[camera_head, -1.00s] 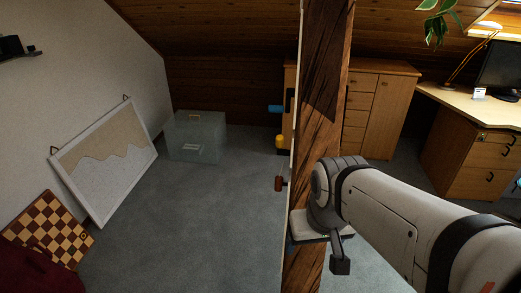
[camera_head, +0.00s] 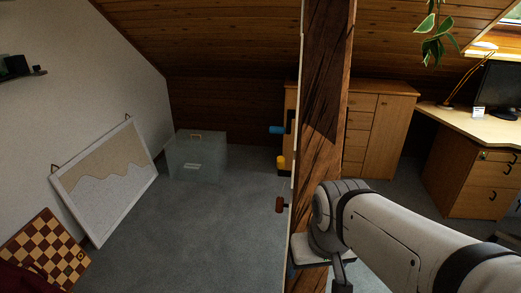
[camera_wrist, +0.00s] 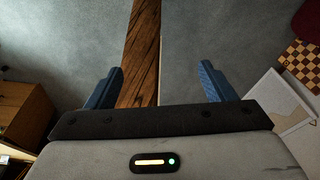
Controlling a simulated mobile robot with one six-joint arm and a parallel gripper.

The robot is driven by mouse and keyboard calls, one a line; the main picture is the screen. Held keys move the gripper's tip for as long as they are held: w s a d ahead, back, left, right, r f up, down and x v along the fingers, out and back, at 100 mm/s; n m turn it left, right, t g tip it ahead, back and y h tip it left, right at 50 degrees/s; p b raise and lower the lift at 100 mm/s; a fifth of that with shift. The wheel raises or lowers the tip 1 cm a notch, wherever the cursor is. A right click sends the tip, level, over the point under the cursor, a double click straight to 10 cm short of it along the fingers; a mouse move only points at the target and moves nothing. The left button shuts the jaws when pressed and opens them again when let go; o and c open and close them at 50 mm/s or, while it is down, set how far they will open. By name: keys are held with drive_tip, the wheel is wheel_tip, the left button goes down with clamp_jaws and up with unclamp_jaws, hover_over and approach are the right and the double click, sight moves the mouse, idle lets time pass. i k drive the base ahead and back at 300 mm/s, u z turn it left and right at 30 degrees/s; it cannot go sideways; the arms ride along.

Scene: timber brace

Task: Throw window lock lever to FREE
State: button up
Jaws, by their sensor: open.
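A timber post (camera_head: 321,110) stands upright in the head view, with a thin pale board edge-on along its left side. Small handles stick out left of that edge: a blue one (camera_head: 277,129), a yellow one (camera_head: 281,162) and a dark red one (camera_head: 280,205). I cannot tell which is the window lock lever; no FREE marking is readable. My gripper (camera_wrist: 160,67) is open and empty in the wrist view, its two blue fingers apart on either side of the timber's line. No handle shows between the fingers. In the head view my arm covers the post's lower right.
A clear box (camera_head: 196,160) and a framed board (camera_head: 105,180) stand at left, with a chessboard (camera_head: 42,250) nearby. A wooden cabinet (camera_head: 385,135) and a desk (camera_head: 465,185) stand behind at right. Carpet left of the post is clear.

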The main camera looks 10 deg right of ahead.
sight(281, 160)
drive_tip(key=u, duration=0.4)
drive_tip(key=k, duration=1.3)
drive_tip(key=u, duration=1)
drive_tip(key=i, duration=1.25)
drive_tip(key=z, duration=0.5)
drive_tip(key=i, duration=1.2)
drive_tip(key=z, duration=0.9)
drive_tip(key=k, duration=0.65)
drive_tip(key=z, duration=0.2)
drive_tip(key=i, duration=0.65)
drive_tip(key=u, duration=0.1)
